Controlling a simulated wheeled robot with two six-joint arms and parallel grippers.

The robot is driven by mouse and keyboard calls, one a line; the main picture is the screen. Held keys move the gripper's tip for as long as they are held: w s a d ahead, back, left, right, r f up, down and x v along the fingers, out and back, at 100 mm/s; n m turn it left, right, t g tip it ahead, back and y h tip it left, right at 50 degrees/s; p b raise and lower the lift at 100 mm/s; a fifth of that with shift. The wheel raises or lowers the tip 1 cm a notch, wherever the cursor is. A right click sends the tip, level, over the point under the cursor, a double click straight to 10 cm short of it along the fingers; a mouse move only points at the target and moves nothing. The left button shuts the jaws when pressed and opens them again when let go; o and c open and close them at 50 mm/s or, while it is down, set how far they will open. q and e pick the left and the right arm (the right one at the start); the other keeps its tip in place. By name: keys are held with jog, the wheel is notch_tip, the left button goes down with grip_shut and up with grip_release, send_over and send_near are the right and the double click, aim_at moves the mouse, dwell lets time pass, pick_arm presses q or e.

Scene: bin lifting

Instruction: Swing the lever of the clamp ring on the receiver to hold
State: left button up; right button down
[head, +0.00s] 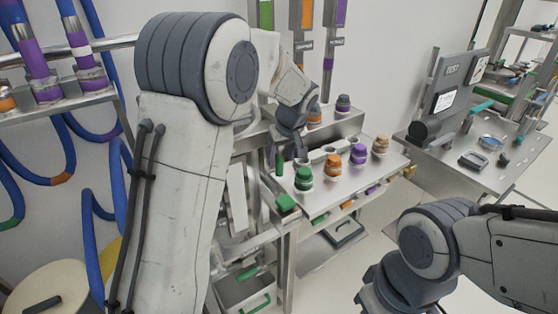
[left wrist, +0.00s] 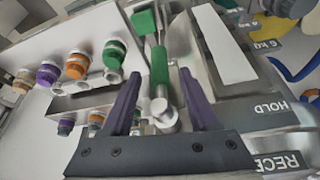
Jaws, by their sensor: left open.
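The lever's green grip (left wrist: 159,68) stands between the two dark purple fingers of my left gripper (left wrist: 160,76) in the left wrist view. The fingers are open, with a gap on both sides of the grip. Below the grip is a bright metal shaft and round pivot (left wrist: 162,115). A HOLD label (left wrist: 270,107) and a partly cut RECE label (left wrist: 278,162) lie to the right. In the head view my left gripper (head: 291,147) reaches down by the steel bench, beside a green upright grip (head: 279,163). The clamp ring itself is mostly hidden. My right gripper is out of view.
Green (head: 304,179), orange (head: 332,165) and purple (head: 358,155) capped fittings stand on the steel bench (head: 322,201) close right of the gripper. A green block (head: 287,203) sits at its front corner. A test table (head: 480,170) stands at right, with clear floor between.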

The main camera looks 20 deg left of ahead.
aim_at(280, 163)
pick_arm(q)
jog(key=shift+p+x, duration=0.35)
jog(key=shift+x, duration=1.75)
grip_shut()
jog(key=shift+r, duration=0.1)
